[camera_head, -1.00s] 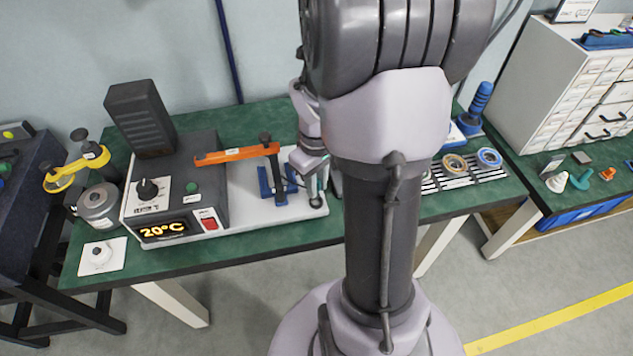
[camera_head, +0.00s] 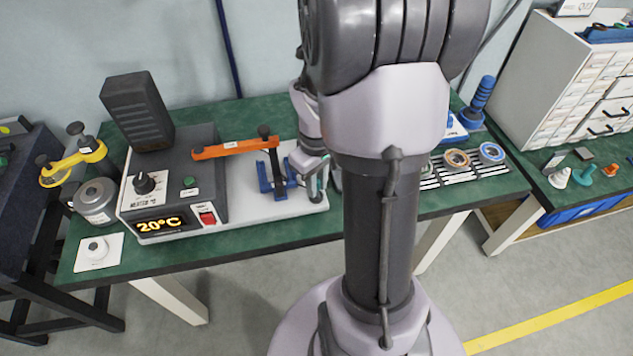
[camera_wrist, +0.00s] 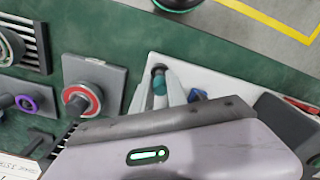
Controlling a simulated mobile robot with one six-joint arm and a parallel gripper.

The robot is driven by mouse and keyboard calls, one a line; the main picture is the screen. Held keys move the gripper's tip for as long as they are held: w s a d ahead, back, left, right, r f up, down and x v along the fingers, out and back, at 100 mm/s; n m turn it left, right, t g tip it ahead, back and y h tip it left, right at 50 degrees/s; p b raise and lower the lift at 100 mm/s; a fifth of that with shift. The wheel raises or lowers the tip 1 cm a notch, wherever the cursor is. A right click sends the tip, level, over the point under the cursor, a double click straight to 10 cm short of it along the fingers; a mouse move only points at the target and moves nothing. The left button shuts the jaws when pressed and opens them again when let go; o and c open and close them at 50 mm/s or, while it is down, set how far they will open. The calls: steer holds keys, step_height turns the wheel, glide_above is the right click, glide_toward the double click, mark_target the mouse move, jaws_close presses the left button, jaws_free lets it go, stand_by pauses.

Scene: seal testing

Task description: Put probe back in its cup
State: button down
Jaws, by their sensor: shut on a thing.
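My gripper (camera_head: 314,182) is low over the right end of the white base plate (camera_head: 250,209) of the heater unit. In the wrist view its pale fingers (camera_wrist: 168,92) are shut on the teal probe (camera_wrist: 159,83). A dark round end (camera_wrist: 158,69) shows just beyond the teal part; I cannot tell whether it belongs to the probe or is the cup. The cup is not clearly visible, and whether the probe's tip is inside it cannot be told. My arm hides part of the bench.
The heater box (camera_head: 180,185) reads 20°C. An orange lever (camera_head: 235,148) and a blue bracket (camera_head: 275,183) stand left of my gripper. Taped rings (camera_head: 456,160) lie on a slotted rack to the right. In the wrist view a red-ringed part (camera_wrist: 82,100) sits beside the plate.

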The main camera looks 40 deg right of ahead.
steer(key=shift+f, duration=0.3)
steer(key=c, duration=1.3)
jaws_free()
steer(key=shift+o, duration=0.2)
steer(key=shift+r, duration=0.15)
step_height(320, 180, up, 8)
steer(key=p, duration=0.7)
